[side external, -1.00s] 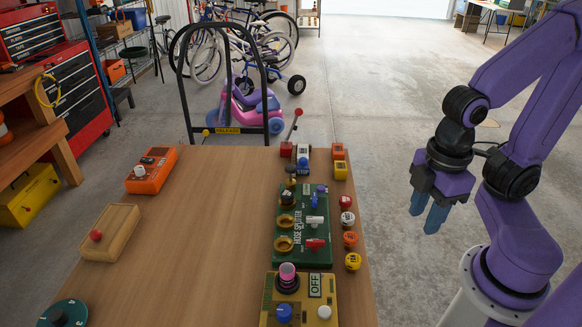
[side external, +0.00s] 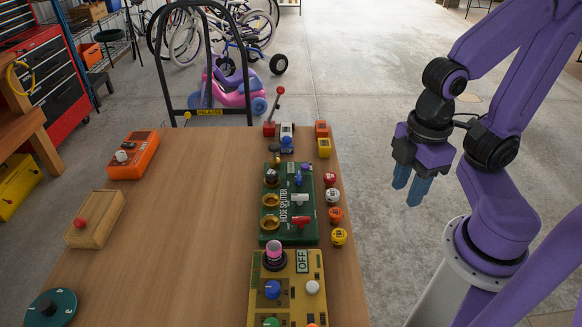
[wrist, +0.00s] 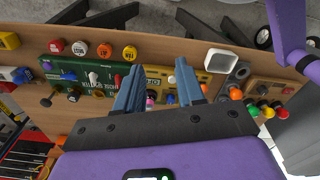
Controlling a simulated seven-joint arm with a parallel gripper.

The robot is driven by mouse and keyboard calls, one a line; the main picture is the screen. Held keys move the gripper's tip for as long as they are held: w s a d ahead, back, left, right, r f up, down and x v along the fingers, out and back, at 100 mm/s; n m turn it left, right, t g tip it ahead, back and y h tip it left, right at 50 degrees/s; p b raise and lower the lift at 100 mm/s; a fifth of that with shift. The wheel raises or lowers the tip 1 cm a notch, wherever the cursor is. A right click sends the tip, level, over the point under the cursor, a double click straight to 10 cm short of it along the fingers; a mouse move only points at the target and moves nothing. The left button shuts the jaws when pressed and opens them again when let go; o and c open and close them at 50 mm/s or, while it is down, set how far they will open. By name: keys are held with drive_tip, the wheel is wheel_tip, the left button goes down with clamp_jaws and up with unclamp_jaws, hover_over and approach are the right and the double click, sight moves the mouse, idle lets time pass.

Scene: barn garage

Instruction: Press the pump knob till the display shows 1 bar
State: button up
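An orange box (side external: 134,162) with a white knob (side external: 121,156) and a small dark display (side external: 140,136) lies at the table's left; its reading is too small to make out. A yellow panel (side external: 258,292) at the near right has a pink-topped black knob (side external: 274,252), a blue knob (side external: 272,289), a white knob (side external: 312,287) and a display (side external: 302,261) reading OFF. I cannot tell which knob is the pump's. My gripper (side external: 412,190) hangs right of the table, open and empty, apart from every knob. Its spread fingers (wrist: 158,88) also show in the wrist view.
A green hose splitter panel (side external: 284,229) stands behind the yellow panel, with several round caps (side external: 333,196) to its right. A wooden box with a red button (side external: 95,218) and a dark green dial (side external: 50,307) are at the left. The table's middle (side external: 190,215) is clear.

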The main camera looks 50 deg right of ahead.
clamp_jaws()
idle(1.6)
